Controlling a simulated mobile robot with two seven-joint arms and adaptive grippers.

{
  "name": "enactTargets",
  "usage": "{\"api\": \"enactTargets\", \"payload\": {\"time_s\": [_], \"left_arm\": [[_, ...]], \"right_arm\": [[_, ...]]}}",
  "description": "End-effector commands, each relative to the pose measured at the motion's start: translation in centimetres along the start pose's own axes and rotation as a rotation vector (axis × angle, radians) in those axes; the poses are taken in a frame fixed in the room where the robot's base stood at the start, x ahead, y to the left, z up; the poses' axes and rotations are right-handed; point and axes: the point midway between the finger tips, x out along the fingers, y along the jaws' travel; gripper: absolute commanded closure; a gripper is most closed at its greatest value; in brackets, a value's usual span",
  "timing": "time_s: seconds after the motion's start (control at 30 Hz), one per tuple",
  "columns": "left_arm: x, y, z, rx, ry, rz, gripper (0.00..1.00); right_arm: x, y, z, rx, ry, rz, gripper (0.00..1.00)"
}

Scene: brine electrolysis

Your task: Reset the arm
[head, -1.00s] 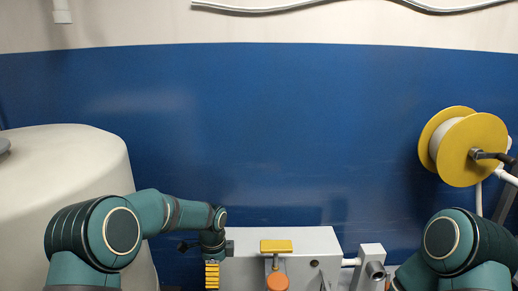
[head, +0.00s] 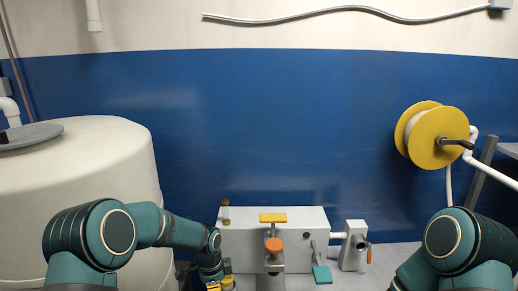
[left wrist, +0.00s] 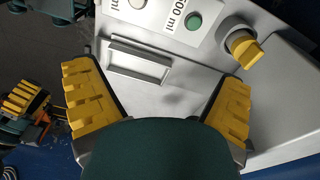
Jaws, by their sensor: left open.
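My left arm (head: 118,235) comes in from the left, and its yellow-padded left gripper (head: 222,284) is low in the head view, in front of the left end of a grey machine (head: 300,236). In the left wrist view the left gripper (left wrist: 158,108) has its two fingers wide apart with nothing between them, over the machine's light grey face. My right arm (head: 455,245) is bent at the right, its hand below the head view. Yellow ribbed pads at the left wrist view's left edge look like my right gripper (left wrist: 22,100); its opening is unclear.
The machine has a yellow handle (head: 273,217), an orange knob (head: 274,245), a green button (left wrist: 194,21) and a yellow dial (left wrist: 246,50). A large cream tank (head: 80,190) stands left. A yellow reel (head: 438,138) hangs right. The blue wall area between is clear.

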Motion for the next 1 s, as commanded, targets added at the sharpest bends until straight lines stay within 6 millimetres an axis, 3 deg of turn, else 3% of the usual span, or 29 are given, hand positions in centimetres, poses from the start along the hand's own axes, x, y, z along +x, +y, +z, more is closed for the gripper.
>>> {"api": "enactTargets", "payload": {"time_s": [0.03,0.17,0.3,0.4,0.6,0.8,0.83,1.0], "left_arm": [[2.0,1.3,0.5,-0.066,0.021,0.022,0.05],[6.7,5.2,1.5,-0.291,0.088,0.065,0.05],[11.7,11.4,3.1,-0.638,0.156,0.132,0.05],[14.2,16.0,4.1,-0.901,0.186,0.174,0.05],[16.2,23.2,5.8,-1.306,0.194,0.225,0.05],[16.4,29.1,7.3,-1.633,0.170,0.249,0.05],[16.3,29.9,7.5,-1.678,0.165,0.250,0.05],[18.3,27.6,6.8,-1.627,0.211,0.206,0.05]], "right_arm": [[0.1,0.0,0.0,0.000,0.001,0.000,0.53],[0.1,0.0,-0.1,0.000,0.001,0.000,0.53],[0.1,0.0,0.0,0.000,0.001,0.000,0.53],[0.0,0.0,0.0,0.000,0.000,0.000,0.53],[0.1,0.0,-0.1,0.000,0.001,0.000,0.53],[0.0,0.0,0.0,0.000,0.001,0.000,0.53],[0.0,0.0,0.0,0.000,0.001,0.000,0.53],[3.2,1.1,0.6,-0.003,-0.007,0.002,0.53]]}}
